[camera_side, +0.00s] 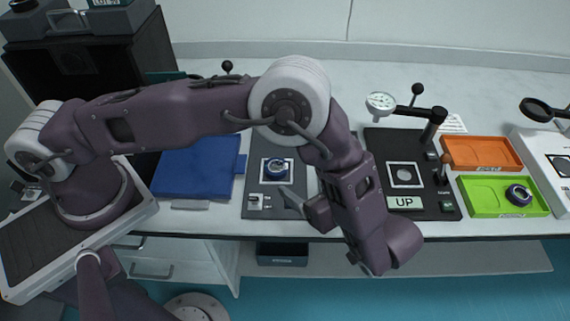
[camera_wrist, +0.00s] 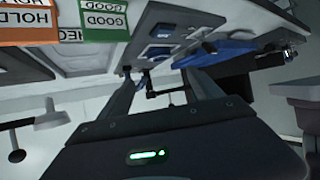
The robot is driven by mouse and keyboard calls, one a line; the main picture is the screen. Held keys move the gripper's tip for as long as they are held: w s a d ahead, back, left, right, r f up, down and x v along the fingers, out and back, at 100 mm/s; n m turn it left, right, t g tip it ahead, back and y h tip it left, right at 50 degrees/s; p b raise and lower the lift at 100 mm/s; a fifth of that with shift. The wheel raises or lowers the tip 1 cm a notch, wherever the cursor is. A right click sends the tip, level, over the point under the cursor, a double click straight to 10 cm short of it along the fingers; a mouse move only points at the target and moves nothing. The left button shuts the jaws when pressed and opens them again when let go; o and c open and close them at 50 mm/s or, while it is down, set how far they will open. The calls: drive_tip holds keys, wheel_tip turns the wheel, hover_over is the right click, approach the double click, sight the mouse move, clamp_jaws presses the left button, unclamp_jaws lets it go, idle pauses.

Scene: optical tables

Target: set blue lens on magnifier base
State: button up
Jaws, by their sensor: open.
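A blue round lens (camera_side: 277,168) in a dark ring sits on the white-framed square of a grey fixture (camera_side: 255,190).
An orange tray (camera_side: 483,153) lies behind the green one. A blue mat (camera_side: 199,166) is at left. GOOD (camera_wrist: 103,20) and HOLD labels show in the wrist view.

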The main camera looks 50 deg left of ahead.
drive_tip(key=w+d+r+m+t+h, duration=0.1)
drive_tip(key=w+d+r+t+h, duration=0.2)
drive_tip(key=w+r, duration=0.55)
drive_tip(key=w+d+r+m+t+h, duration=0.1)
drive_tip(key=w+r+t+h, duration=0.35)
drive_tip(key=w+r, duration=0.4)
wheel_tip(320, 180, up, 17)
drive_tip(key=s+m+t+h, duration=0.1)
drive_tip(key=m+t+h, duration=0.1)
drive_tip(key=m+h, duration=0.5)
drive_tip(key=s+a+r+m+g+h, duration=0.1)
drive_tip(key=s+a+m, duration=0.2)
drive_tip(key=s, duration=0.5)
drive_tip(key=s+a+r+m+g+h, duration=0.1)
drive_tip(key=s+a+m, duration=0.15)
drive_tip(key=s, duration=0.55)
drive_tip(key=s+a+f+g+y, duration=0.2)
drive_tip(key=s+a+f, duration=0.3)
drive_tip(key=s, duration=0.4)
drive_tip(key=s+a+f+m+g+y, duration=0.1)
drive_tip(key=s+a+f+g+y, duration=0.1)
drive_tip(key=s+a+f, duration=0.3)
drive_tip(key=s+a, duration=0.2)
drive_tip(key=s, duration=0.1)
drive_tip(key=shift+s+a, duration=0.2)
drive_tip(key=shift+s, duration=0.15)
